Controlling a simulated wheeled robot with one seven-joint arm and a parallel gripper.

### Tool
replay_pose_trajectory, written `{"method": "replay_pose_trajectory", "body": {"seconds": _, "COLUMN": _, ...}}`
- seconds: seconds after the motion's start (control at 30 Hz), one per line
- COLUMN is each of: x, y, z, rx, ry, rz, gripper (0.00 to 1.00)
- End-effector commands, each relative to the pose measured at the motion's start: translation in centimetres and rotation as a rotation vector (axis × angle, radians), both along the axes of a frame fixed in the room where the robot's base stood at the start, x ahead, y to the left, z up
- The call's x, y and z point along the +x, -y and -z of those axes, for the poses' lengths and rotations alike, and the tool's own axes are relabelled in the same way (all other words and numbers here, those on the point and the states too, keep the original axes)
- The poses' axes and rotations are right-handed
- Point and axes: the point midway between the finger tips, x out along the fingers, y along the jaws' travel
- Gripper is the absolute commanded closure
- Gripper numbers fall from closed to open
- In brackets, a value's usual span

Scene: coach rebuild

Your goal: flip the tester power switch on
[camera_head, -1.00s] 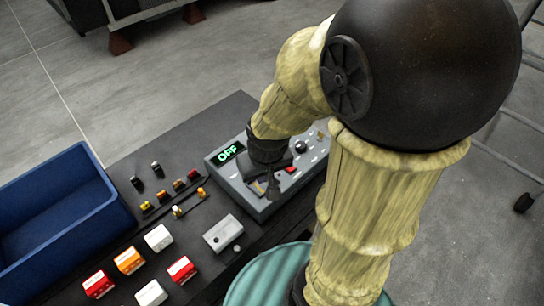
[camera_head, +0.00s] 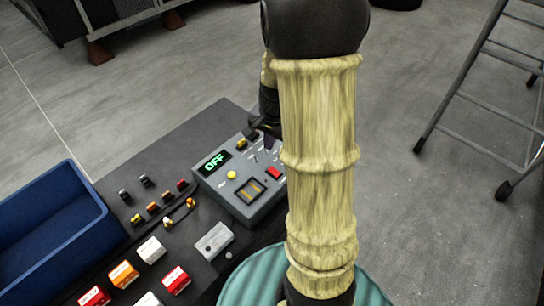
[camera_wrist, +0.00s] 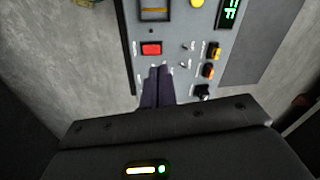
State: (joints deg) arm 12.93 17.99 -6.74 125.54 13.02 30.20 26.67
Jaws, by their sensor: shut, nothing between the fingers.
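The tester (camera_head: 240,205) is a grey box on the dark bench, and its display (camera_head: 217,161) reads OFF in green. A red switch (camera_head: 274,173) sits on its top panel; it also shows in the wrist view (camera_wrist: 151,48). Small metal toggles (camera_wrist: 184,47) stand beside it in the wrist view. My gripper (camera_wrist: 158,68) is shut and empty, its fingertips over the panel just below the red switch in the wrist view. I cannot tell whether they touch the panel. In the head view my arm hides most of the gripper.
The panel also carries a yellow button (camera_head: 231,175), a dark framed window (camera_head: 250,190) and coloured connectors (camera_wrist: 208,71). A blue bin (camera_head: 45,240) stands at left, with several red, orange and white blocks (camera_head: 124,273) near it. A ladder (camera_head: 480,100) stands on the floor at right.

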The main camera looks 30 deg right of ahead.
Motion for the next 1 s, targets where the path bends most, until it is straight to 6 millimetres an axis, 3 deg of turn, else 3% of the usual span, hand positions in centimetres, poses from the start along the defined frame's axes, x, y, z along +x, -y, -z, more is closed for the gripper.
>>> {"method": "replay_pose_trajectory", "body": {"seconds": 0.03, "x": 0.7, "y": 1.5, "z": -0.1, "rx": 0.017, "ry": -0.009, "rz": 0.091, "gripper": 1.00}}
{"method": "replay_pose_trajectory", "body": {"seconds": 0.17, "x": 1.5, "y": 3.3, "z": 0.2, "rx": 0.044, "ry": -0.019, "rz": 0.223, "gripper": 1.00}}
{"method": "replay_pose_trajectory", "body": {"seconds": 0.57, "x": 1.6, "y": 3.4, "z": 0.5, "rx": 0.046, "ry": -0.020, "rz": 0.230, "gripper": 1.00}}
{"method": "replay_pose_trajectory", "body": {"seconds": 0.77, "x": 1.7, "y": 3.2, "z": 2.4, "rx": 0.048, "ry": -0.024, "rz": 0.230, "gripper": 1.00}}
{"method": "replay_pose_trajectory", "body": {"seconds": 1.0, "x": 2.2, "y": 3.1, "z": 5.9, "rx": 0.047, "ry": -0.023, "rz": 0.229, "gripper": 1.00}}
